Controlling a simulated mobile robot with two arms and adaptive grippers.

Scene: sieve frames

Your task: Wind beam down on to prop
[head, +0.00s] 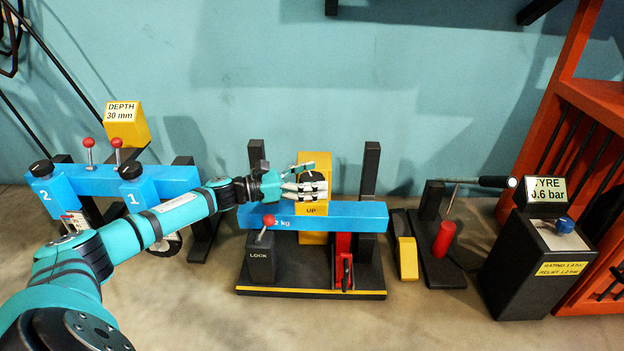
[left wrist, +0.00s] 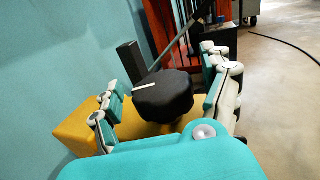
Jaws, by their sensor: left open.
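The blue beam (head: 345,215) lies level between two black posts, on a stand with a black base. A yellow housing (head: 315,159) marked UP stands at its middle. A black knob (left wrist: 166,98) with a white mark sits on the yellow housing, which also shows in the left wrist view (left wrist: 82,133). My left gripper (head: 306,184) is at the knob, open, with its fingers on either side of it; contact is unclear. A red upright piece (head: 343,262) stands under the beam, right of centre; I cannot tell whether it is the prop or touches the beam. My right gripper is out of view.
A black LOCK box (head: 262,258) with a red-knobbed lever stands at the stand's front left. A blue two-post rig (head: 165,185) with a DEPTH sign is at left. A pump (head: 444,240) and a black tyre-gauge box (head: 535,265) stand at right. The front floor is clear.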

